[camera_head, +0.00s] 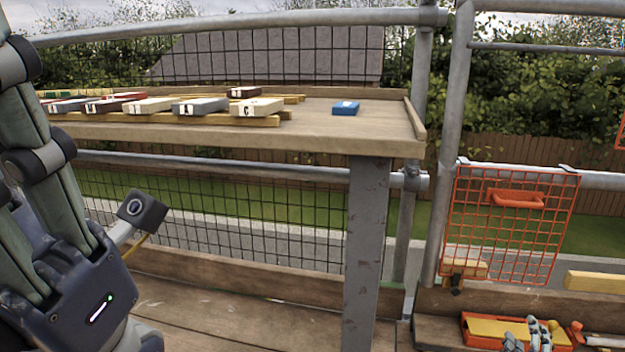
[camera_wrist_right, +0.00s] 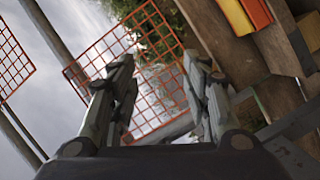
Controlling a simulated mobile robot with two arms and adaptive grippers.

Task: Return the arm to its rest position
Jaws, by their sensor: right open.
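My right gripper (camera_wrist_right: 158,72) is open in the right wrist view, with its two grey-green fingers apart and nothing between them. In the head view, its grey fingertips (camera_head: 532,334) show at the bottom right, in front of an orange tray (camera_head: 465,338); the rest of that arm is out of frame. My left arm (camera_head: 75,270) fills the left edge of the head view. Its gripper fingers are not visible.
An orange mesh panel (camera_head: 508,225) hangs on the rail above the tray, and also shows beyond the fingers in the wrist view (camera_wrist_right: 150,70). A grey post (camera_head: 365,250) supports the bench.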

